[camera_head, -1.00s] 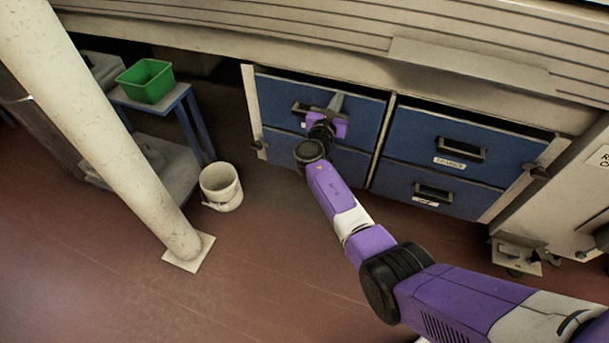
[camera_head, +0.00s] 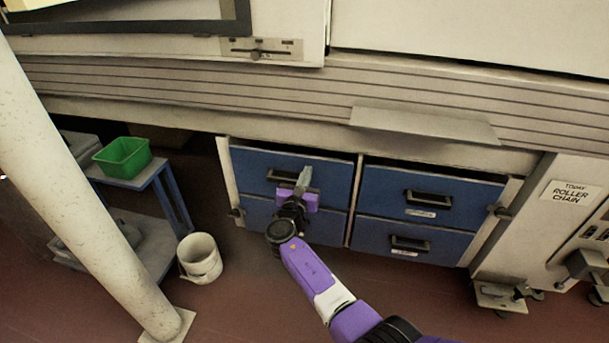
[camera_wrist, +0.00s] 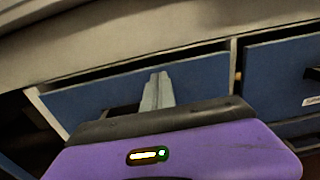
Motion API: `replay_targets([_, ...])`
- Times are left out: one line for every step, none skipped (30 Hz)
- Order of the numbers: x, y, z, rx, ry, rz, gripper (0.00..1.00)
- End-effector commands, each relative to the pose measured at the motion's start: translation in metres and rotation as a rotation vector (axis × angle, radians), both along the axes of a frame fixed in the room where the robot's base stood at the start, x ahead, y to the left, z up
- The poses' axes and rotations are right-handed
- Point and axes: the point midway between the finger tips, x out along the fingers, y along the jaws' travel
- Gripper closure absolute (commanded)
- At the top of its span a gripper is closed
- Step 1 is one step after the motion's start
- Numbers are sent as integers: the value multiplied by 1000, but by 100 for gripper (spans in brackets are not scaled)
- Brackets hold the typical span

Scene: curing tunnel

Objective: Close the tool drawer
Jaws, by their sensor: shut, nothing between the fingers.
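Blue drawer fronts sit in a pale cabinet under the bench. My gripper (camera_head: 305,171) is in front of the upper left drawer (camera_head: 335,175), its fingers shut and empty, just right of that drawer's dark handle (camera_head: 281,177). In the wrist view the closed fingers (camera_wrist: 160,77) overlap this drawer front (camera_wrist: 205,77), partly hiding the handle; I cannot tell whether they touch it. A dark gap runs along the drawer's top edge. The upper right drawer (camera_head: 385,185) and lower right drawer (camera_head: 375,236) carry small labels, too blurred to read. My wrist partly covers the lower left drawer (camera_head: 335,222).
A white bucket (camera_head: 200,258) stands on the floor left of the drawers. A blue trolley (camera_head: 150,172) holds a green bin (camera_head: 122,157). A pale post (camera_head: 75,180) rises at the left. A pale ledge (camera_head: 425,123) juts out above the right drawers.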

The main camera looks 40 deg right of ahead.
Motion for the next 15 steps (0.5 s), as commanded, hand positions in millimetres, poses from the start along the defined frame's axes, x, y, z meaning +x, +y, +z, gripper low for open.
replay_targets([-7, 10, 3, 0, 1, 3, 100])
replay_targets([-10, 15, 3, 0, 3, 4, 100])
replay_targets([-14, 22, 3, 0, 2, 5, 100])
replay_targets([-18, 27, 3, 0, 2, 5, 100])
replay_targets([-21, 32, 2, 0, 4, 5, 100])
replay_targets([-26, 38, 3, 0, 2, 5, 100])
replay_targets([-29, 42, 2, -1, 3, 4, 100])
replay_targets([-32, 47, 2, -1, 3, 5, 100])
replay_targets([-36, 53, 2, 0, 2, 5, 100])
replay_targets([-39, 57, 2, -1, 3, 5, 100])
replay_targets([-42, 60, 2, -1, 3, 5, 100])
replay_targets([-45, 65, 1, -2, 2, 5, 100])
replay_targets([-47, 67, 1, -2, 2, 4, 100])
replay_targets([-49, 70, 1, -1, 2, 4, 100])
replay_targets([-51, 73, 1, -1, 2, 4, 100])
